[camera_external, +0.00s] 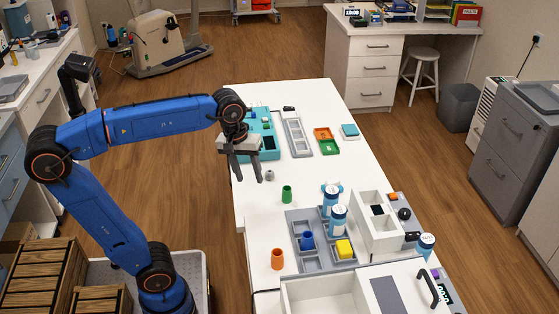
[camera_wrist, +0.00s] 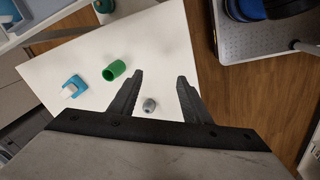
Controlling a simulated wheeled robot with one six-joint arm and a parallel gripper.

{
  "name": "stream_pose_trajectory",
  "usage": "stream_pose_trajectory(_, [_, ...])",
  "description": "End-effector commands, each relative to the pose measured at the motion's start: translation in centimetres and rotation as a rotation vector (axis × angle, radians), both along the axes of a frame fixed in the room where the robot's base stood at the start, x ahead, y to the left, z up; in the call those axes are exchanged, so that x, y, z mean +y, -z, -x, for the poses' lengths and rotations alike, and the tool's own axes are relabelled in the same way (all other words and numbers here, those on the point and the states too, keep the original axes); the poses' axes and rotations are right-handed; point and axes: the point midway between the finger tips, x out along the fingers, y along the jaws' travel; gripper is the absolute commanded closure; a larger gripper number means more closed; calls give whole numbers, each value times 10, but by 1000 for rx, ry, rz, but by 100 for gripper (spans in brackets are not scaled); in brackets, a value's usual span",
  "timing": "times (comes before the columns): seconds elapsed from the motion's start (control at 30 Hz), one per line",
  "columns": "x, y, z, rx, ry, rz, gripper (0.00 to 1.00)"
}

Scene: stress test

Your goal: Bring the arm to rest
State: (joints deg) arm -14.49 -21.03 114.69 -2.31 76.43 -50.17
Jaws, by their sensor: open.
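My blue arm reaches from the lower left over the near-left edge of the white table (camera_external: 308,184). My gripper (camera_external: 250,176) hangs at its end, fingers pointing down. It is open, and nothing is between its fingers. In the wrist view my gripper (camera_wrist: 160,82) shows two dark fingers apart above the table. A small grey piece (camera_external: 269,175) stands on the table to the right of the fingertips; it also shows in the wrist view (camera_wrist: 149,105), below the gap between the fingers. A green cup (camera_external: 287,194) stands nearby, and it shows in the wrist view (camera_wrist: 114,71).
A teal tray (camera_external: 268,125) lies behind my gripper. A white bin (camera_external: 318,294) is at the front.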

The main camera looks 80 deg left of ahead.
Motion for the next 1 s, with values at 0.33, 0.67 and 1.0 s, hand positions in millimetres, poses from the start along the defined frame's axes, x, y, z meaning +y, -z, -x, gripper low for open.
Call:
stream_pose_trajectory(0.33, [-62,65,76,-147,497,-95,56])
stream_pose_trajectory(0.67, [-82,136,129,-207,953,-265,56])
stream_pose_trajectory(1.0, [-83,156,140,-208,1089,-327,56])
